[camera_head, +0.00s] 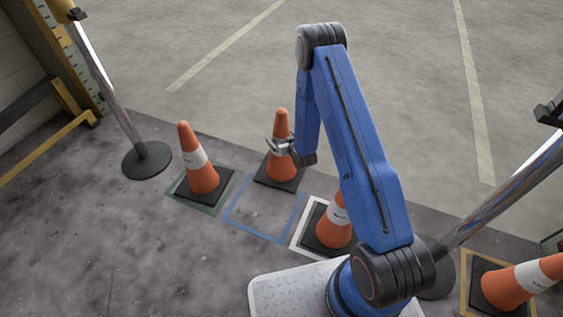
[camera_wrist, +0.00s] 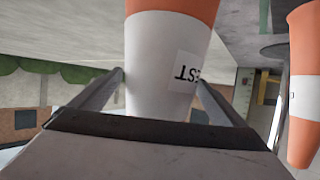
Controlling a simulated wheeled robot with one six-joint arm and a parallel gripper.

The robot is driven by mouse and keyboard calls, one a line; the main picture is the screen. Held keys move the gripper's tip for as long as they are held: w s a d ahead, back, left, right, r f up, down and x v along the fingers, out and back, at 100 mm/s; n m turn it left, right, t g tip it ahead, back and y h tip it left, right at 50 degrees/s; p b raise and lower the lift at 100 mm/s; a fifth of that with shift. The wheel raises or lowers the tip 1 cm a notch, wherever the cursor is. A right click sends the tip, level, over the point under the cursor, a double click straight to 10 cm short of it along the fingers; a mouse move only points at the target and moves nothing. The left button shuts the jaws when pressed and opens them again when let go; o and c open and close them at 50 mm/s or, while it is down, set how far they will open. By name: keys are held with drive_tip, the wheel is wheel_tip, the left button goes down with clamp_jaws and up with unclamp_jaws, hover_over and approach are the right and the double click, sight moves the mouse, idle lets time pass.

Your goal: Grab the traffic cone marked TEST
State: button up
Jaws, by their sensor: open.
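The orange cone marked TEST (camera_head: 280,150) stands upright on its dark base beyond the blue floor outline in the head view. In the wrist view, the cone (camera_wrist: 160,60) appears upside down, with a white band and a partly visible label ending in "EST". My gripper (camera_head: 279,147) is at the cone's middle, and its fingers (camera_wrist: 160,88) lie on either side of the white band. The gripper is open around the cone. Whether either finger touches it is unclear. Part of the label is hidden behind the right finger.
An orange cone (camera_head: 202,178) stands on the green outline to the left. Another cone (camera_head: 333,225) stands in the white outline, partly behind my arm. A third cone (camera_head: 512,284) is in the yellow outline at lower right. A metal post (camera_head: 110,95) stands at left.

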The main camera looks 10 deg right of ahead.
drive_tip(key=c, duration=1.7)
drive_tip(key=shift+r, duration=0.1)
drive_tip(key=c, duration=0.4)
drive_tip(key=shift+c, duration=0.2)
